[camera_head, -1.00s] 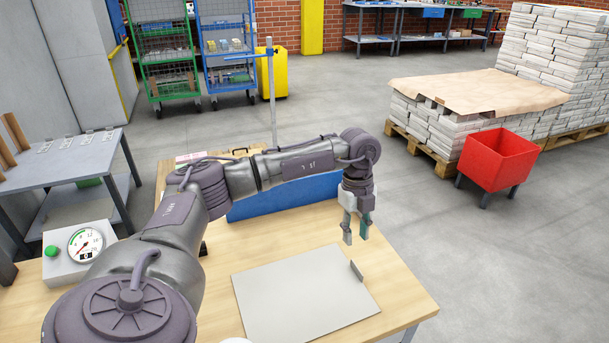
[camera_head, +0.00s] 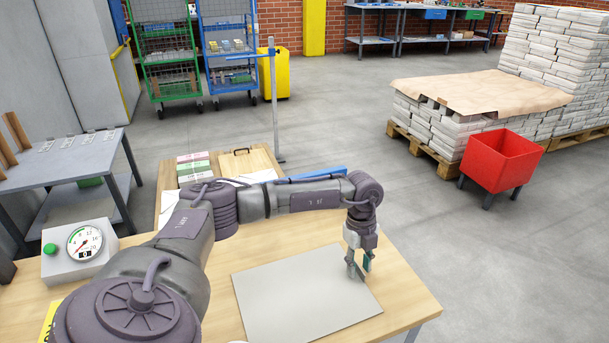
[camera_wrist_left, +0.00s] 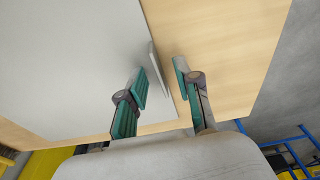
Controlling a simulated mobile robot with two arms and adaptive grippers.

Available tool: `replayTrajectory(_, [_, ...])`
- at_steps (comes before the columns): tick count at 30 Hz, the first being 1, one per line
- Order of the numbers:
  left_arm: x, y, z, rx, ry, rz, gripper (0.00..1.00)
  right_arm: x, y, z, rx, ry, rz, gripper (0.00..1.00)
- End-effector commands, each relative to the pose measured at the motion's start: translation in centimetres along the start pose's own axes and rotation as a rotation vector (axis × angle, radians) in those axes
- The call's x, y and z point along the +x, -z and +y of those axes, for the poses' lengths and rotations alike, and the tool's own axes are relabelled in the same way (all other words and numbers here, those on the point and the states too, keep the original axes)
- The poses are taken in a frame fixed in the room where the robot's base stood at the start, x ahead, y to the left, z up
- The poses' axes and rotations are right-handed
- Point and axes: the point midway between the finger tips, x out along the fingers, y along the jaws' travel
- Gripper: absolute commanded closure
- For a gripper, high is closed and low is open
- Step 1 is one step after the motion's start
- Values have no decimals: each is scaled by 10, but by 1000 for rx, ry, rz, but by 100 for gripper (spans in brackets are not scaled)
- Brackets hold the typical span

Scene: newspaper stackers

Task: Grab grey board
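The grey board (camera_head: 300,292) lies flat on the wooden table. In the left wrist view the board (camera_wrist_left: 70,60) fills the left side, and a thin upright grey tab (camera_wrist_left: 159,68) stands at its edge. My left gripper (camera_head: 359,273) points down at the board's right edge. It also shows in the left wrist view (camera_wrist_left: 163,96), where its two green-padded fingers are apart, one over the board and one past its edge. The tab lies ahead between the lines of the fingers; contact is not visible. My right gripper is in neither view.
A smaller wooden surface behind holds a clipboard (camera_head: 250,162) and coloured stacks (camera_head: 194,166). A red bin (camera_head: 499,158) stands on the floor at right.

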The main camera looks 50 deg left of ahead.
Motion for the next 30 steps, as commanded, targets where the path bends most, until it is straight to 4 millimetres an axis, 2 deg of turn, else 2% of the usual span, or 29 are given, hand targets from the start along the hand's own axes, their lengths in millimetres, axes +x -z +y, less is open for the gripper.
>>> replayTrajectory(2, [0,0,0,0,0,0,70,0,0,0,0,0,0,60])
replayTrajectory(6, [0,0,0,0,0,0,93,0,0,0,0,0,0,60])
replayTrajectory(8, [-1,0,0,0,0,0,100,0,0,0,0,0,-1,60])
replayTrajectory(23, [-3,0,0,0,2,0,100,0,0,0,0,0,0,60])
replayTrajectory(28, [-18,2,-1,1,3,-1,100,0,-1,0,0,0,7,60])
replayTrajectory(30, [-29,3,-1,1,5,-2,100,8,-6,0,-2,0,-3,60])
